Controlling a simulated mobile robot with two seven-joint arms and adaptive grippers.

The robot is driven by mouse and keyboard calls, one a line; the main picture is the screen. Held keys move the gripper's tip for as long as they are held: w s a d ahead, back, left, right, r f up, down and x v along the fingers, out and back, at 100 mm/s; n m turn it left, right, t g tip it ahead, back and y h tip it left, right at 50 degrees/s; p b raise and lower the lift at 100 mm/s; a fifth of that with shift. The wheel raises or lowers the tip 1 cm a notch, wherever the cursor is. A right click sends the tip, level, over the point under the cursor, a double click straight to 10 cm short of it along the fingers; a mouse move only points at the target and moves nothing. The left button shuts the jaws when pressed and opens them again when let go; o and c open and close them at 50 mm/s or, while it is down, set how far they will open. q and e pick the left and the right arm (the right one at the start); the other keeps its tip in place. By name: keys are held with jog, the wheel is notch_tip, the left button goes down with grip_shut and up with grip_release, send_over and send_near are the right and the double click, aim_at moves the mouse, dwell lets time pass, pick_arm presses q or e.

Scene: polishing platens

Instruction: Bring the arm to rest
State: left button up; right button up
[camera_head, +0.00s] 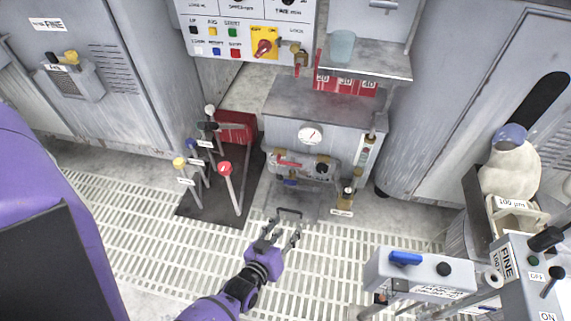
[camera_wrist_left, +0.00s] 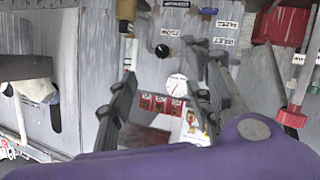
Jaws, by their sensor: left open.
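My left gripper (camera_head: 283,233) reaches up from the bottom of the head view on a purple arm, over the slatted floor. Its two fingers are apart and nothing shows between them. In the left wrist view the open fingers (camera_wrist_left: 165,92) frame the grey cabinet with its round white gauge (camera_wrist_left: 175,84). That gauge (camera_head: 310,135) also shows in the head view, on the cabinet beyond the gripper. A dark handle (camera_head: 289,212) appears close by the fingertips; I cannot tell whether they touch it. My right gripper is in neither view.
Upright levers with red (camera_head: 224,168), yellow and other knobs stand on a dark plate left of the gripper. A grey box with a blue switch (camera_head: 405,258) stands to the right. A cup (camera_head: 342,46) sits on a shelf. Slatted floor (camera_head: 145,225) is open at left.

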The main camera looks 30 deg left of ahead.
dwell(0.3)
